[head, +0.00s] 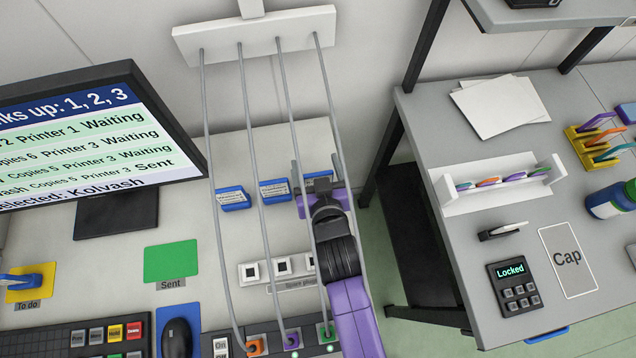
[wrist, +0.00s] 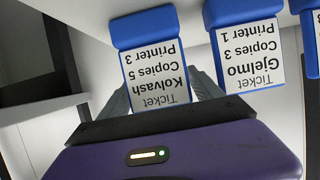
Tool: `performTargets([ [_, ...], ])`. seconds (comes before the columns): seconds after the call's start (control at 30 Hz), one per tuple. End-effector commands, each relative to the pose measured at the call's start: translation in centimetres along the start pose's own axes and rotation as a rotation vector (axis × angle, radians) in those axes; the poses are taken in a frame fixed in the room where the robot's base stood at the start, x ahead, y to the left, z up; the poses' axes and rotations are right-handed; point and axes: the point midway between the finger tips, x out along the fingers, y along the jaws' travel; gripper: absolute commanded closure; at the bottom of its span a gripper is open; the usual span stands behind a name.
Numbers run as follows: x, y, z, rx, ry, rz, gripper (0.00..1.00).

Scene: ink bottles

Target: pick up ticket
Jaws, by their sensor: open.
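The Kolvash ticket (wrist: 152,62), a white label with a blue edge reading Copies 5, Printer 3, shows upside down in the wrist view. My gripper (wrist: 163,88) is open, its grey fingers reaching toward this ticket's two sides; contact cannot be told. In the head view my gripper (head: 316,172) is over the rightmost blue ticket (head: 318,176), mostly hidden behind it. The Gjelmo ticket (wrist: 247,55), Copies 3, Printer 1, stands beside it. The monitor (head: 85,135) lists jobs and shows Kolvash on its selected line.
Grey cables hang from a white bar (head: 255,35) around my arm. Another blue ticket (head: 233,199) stands left. A green Sent pad (head: 171,261) and a yellow To do pad (head: 35,285) lie on the desk. A second table (head: 480,235) with a keypad stands right.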

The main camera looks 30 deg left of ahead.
Motion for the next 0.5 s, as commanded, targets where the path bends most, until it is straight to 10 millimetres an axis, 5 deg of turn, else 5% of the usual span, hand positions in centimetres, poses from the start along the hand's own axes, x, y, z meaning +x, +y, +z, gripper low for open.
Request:
performTargets([
  [0.17, -0.02, -0.01, 0.0, 0.0, 0.0, 0.0, 0.27],
  [0.5, -0.04, -0.01, -0.01, 0.0, 0.001, 0.0, 0.94],
])
